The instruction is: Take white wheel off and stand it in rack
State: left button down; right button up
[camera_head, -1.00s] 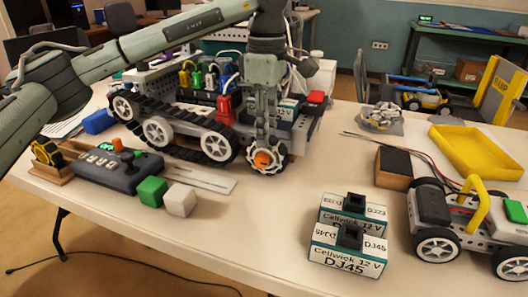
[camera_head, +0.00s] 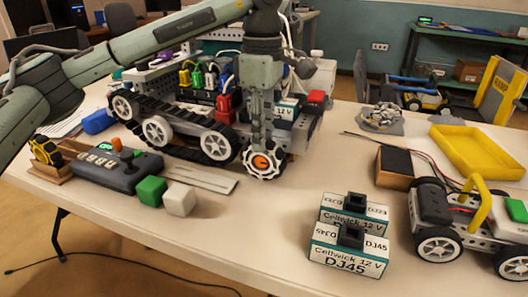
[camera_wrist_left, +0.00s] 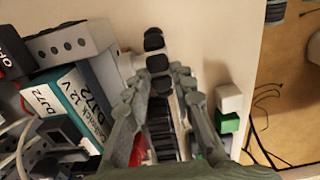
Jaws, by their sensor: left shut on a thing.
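The white wheel (camera_head: 263,163), with an orange hub, is upright at the front right end of the tracked robot (camera_head: 185,128). My left gripper (camera_head: 261,147) points down and is shut on the wheel from above. I cannot tell whether the wheel is still joined to the robot. In the left wrist view the gripper's fingers (camera_wrist_left: 165,90) are close together, with dark rounded pieces between and beyond them. A wooden holder (camera_head: 50,176) with a yellow and black round thing stands at the table's left; I cannot tell whether it is the rack. My right gripper is not in view.
A control box (camera_head: 115,172), a green cube (camera_head: 151,189) and a white cube (camera_head: 180,199) are front left. Two battery boxes (camera_head: 347,250) stand front right. A wheeled car (camera_head: 465,225) and a yellow tray (camera_head: 480,152) are at right. The table between cubes and batteries is clear.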

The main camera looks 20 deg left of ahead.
pick_arm(q)
jog(key=shift+s+b, duration=0.45)
jog(key=shift+s, duration=1.3)
jog(key=shift+r, duration=0.2)
dwell(0.3)
notch_tip(320, 180, up, 6)
jog(key=p, duration=0.4)
jog(key=shift+f, duration=0.15)
dwell(0.7)
jog(key=shift+a, duration=0.15)
